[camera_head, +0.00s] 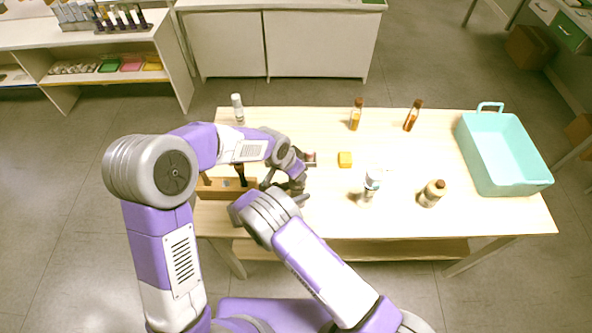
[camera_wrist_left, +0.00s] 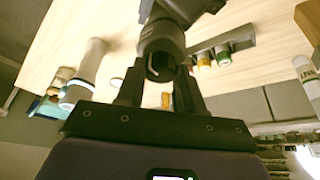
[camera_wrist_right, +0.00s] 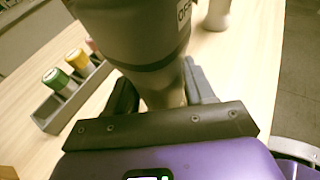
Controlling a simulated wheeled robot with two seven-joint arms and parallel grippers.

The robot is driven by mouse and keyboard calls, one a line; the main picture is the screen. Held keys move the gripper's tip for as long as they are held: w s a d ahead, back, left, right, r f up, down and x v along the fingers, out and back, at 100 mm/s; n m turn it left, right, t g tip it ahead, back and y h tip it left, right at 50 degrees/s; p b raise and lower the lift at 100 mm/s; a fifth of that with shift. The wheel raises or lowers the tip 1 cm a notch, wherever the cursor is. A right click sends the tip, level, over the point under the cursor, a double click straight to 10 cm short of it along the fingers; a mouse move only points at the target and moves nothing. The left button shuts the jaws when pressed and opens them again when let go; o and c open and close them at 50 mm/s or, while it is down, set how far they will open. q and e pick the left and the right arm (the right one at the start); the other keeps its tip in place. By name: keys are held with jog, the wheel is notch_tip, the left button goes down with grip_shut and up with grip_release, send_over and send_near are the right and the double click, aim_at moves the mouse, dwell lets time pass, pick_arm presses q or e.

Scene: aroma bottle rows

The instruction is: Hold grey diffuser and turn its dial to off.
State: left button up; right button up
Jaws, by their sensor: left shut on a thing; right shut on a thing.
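The grey diffuser is held between my two grippers and is mostly hidden by my arms in the head view. In the left wrist view, its dark grey round end (camera_wrist_left: 160,52) sits between the fingers of my left gripper (camera_wrist_left: 160,88), which is shut on it. In the right wrist view, the grey diffuser body (camera_wrist_right: 145,35) rises from between the fingers of my right gripper (camera_wrist_right: 160,92), which is shut on its narrower part. A pale label reading "OFF" (camera_wrist_right: 184,12) shows on it. I cannot tell where the dial points.
A wooden rack (camera_head: 225,188) stands at the table's left. A turquoise basket (camera_head: 505,185) is at the far right.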

pick_arm(q)
jog(key=o, duration=1)
jog(key=shift+o, duration=0.2)
jog(key=v, duration=1.2)
jog(key=shift+d, duration=0.1)
pick_arm(e)
jog(key=o, duration=1.2)
jog(key=shift+o, duration=0.2)
jog(key=shift+a, duration=0.1)
